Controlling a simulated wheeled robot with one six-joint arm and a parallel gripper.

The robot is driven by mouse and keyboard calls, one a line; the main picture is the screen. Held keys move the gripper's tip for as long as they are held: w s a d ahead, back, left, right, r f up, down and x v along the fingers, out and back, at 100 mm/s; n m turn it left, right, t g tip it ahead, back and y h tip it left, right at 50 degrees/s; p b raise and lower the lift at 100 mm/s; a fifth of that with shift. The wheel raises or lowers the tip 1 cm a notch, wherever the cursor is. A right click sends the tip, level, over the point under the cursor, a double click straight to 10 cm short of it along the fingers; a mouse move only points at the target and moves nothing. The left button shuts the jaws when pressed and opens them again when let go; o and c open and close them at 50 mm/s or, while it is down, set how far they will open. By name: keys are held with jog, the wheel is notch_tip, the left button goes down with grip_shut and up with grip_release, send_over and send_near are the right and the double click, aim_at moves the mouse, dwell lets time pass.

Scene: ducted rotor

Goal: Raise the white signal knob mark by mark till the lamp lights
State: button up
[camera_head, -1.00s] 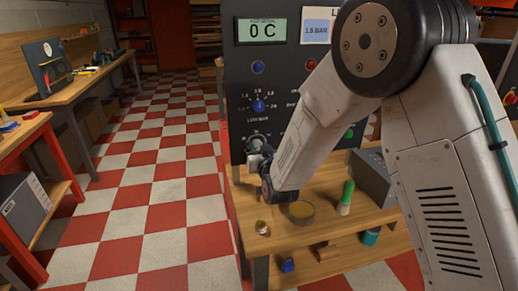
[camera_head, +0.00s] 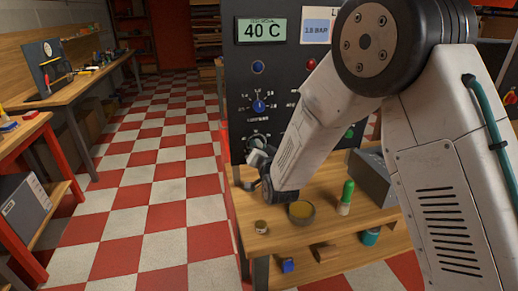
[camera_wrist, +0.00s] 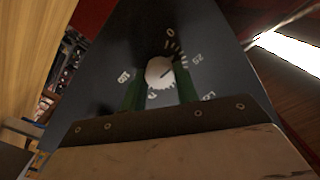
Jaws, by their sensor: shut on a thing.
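The white signal knob (camera_wrist: 160,72) sits on the dark panel (camera_wrist: 100,85) in the wrist view, with white marks and numbers around it. Its dark pointer line aims up and right. My gripper (camera_wrist: 160,90) has a green finger on each side of the knob and is shut on it. In the head view my gripper (camera_head: 258,160) is at the panel's lower left dial, and the knob is mostly hidden. A red lamp or button (camera_head: 311,64) and a blue one (camera_head: 258,67) are on the panel; I cannot tell if either is lit.
A blue selector knob (camera_head: 259,106) is just above my gripper. On the wooden bench (camera_head: 330,232) stand a bowl (camera_head: 301,212), a small jar (camera_head: 261,227), a green-topped bottle (camera_head: 347,197) and a grey box (camera_head: 374,177). Open checkered floor (camera_head: 150,190) lies left.

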jog(key=shift+m, duration=0.6)
jog(key=o, duration=1)
jog(key=shift+c, duration=0.2)
jog(key=shift+s, duration=0.1)
jog(key=v, duration=0.7)
jog(key=shift+s, duration=0.3)
jog(key=shift+d, duration=0.1)
